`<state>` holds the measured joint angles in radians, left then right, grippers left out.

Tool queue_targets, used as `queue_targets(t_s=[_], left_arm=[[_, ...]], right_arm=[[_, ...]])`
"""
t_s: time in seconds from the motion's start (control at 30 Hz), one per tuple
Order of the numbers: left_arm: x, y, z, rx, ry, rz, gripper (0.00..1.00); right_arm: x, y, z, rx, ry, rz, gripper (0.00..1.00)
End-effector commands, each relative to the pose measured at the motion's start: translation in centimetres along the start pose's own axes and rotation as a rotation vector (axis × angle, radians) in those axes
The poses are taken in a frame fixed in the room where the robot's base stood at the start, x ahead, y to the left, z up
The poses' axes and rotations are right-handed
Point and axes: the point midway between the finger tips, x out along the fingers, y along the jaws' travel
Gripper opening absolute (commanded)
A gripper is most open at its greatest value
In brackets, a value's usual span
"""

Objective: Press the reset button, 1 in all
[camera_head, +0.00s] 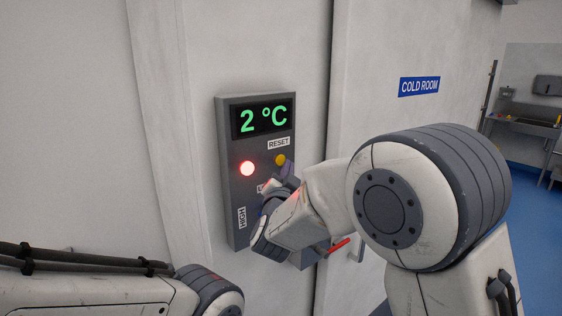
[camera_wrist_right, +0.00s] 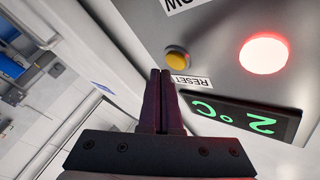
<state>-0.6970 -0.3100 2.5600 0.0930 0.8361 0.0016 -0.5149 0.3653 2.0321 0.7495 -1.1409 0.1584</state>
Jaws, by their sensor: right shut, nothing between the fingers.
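A grey control panel (camera_head: 232,205) is fixed to the pale wall, with a green display (camera_head: 263,118) reading 2 °C. The yellow reset button (camera_head: 280,160) sits under the RESET label (camera_head: 279,143), right of a lit red lamp (camera_head: 247,168). My right gripper (camera_head: 284,175) is shut and empty, just below the button in the head view. In the right wrist view the fingertips (camera_wrist_right: 160,73) are close to the yellow button (camera_wrist_right: 177,60) and the RESET label; I cannot tell whether they touch. The gripper covers the lower right of the panel. My left gripper is not in view.
A blue COLD ROOM sign (camera_head: 419,86) is on the white door to the right. A red lever (camera_head: 339,245) shows below the panel, partly behind my right arm. A sink counter (camera_head: 525,125) stands far right beyond a blue floor.

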Motion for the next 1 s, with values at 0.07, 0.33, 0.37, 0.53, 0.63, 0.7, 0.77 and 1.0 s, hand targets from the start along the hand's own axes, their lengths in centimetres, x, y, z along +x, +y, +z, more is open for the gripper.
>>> queue_targets(t_s=[0.07, 0.33, 0.37, 0.53, 0.63, 0.7, 0.77, 1.0], left_arm=[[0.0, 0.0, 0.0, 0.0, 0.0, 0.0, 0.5], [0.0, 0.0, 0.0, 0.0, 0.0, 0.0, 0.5], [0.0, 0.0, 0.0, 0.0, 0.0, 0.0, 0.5], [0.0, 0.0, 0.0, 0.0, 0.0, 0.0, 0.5], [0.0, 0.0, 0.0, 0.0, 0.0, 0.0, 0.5], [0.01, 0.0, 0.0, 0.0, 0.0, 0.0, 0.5], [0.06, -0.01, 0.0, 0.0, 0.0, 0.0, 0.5], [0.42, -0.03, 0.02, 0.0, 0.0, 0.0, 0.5]], right_arm=[[0.0, 0.0, 0.0, 0.0, 0.0, 0.0, 0.0], [0.0, 0.0, 0.0, 0.0, 0.0, 0.0, 0.0], [0.0, 0.0, 0.0, 0.0, 0.0, 0.0, 0.0], [0.0, 0.0, 0.01, 0.0, 0.0, 0.0, 0.0], [0.0, 0.0, 0.01, 0.0, 0.0, 0.0, 0.0], [0.01, 0.0, 0.01, 0.0, 0.0, 0.0, 0.0], [0.05, -0.02, 0.06, 0.0, 0.0, 0.0, 0.0], [0.55, -0.34, 0.48, 0.0, -0.001, 0.0, 0.0]])
